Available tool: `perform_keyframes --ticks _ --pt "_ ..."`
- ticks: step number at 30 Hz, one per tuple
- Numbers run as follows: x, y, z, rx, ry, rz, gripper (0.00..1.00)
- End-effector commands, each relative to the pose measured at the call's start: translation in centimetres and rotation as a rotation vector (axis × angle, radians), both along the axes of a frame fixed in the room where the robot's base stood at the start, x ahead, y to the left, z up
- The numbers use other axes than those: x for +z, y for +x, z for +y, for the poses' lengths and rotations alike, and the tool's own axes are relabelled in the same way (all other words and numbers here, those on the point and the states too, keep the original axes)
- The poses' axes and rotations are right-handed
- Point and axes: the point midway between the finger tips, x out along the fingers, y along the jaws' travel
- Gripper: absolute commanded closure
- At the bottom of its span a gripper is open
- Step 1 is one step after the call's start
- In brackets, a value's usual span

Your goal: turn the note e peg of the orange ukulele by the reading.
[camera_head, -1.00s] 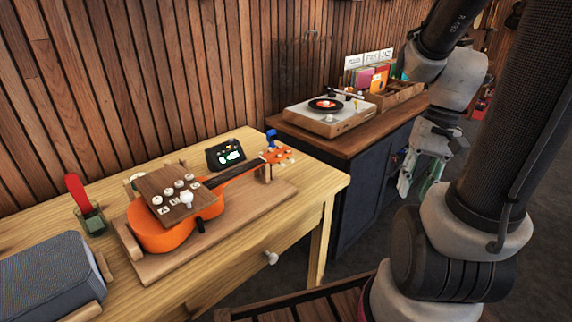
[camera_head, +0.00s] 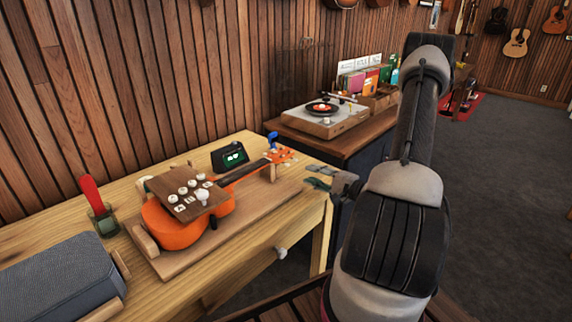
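The orange ukulele (camera_head: 176,233) lies on a wooden stand board (camera_head: 225,226) on the table. Its neck points to the back right, and its headstock (camera_head: 282,156) carries several small pale pegs. I cannot tell which is the note e peg. A dark tuner (camera_head: 230,157) with a lit green display stands behind the neck; its reading is too small to make out. A brown panel (camera_head: 163,187) with white knobs and letter labels covers part of the body. My gripper (camera_head: 314,177) is open and empty, right of the headstock and apart from it, with its fingers pointing left.
A blue object (camera_head: 272,139) stands just behind the headstock. A glass with a red-handled tool (camera_head: 92,194) and a grey speaker (camera_head: 62,280) are at the left. A record player (camera_head: 325,121) sits on the dark cabinet behind.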

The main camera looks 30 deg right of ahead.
Motion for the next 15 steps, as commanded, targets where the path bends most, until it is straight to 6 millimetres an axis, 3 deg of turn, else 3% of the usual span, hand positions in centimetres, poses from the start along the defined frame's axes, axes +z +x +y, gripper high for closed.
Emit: perform_keyframes --ticks 4,8,15 --pt "1.1 1.1 -1.4 -0.066 -0.157 -0.111 0.7" --pt "1.2 1.6 -1.1 -0.06 -0.216 -0.139 0.7" --pt "1.2 5.0 0.3 -0.055 -0.218 -0.14 0.7"
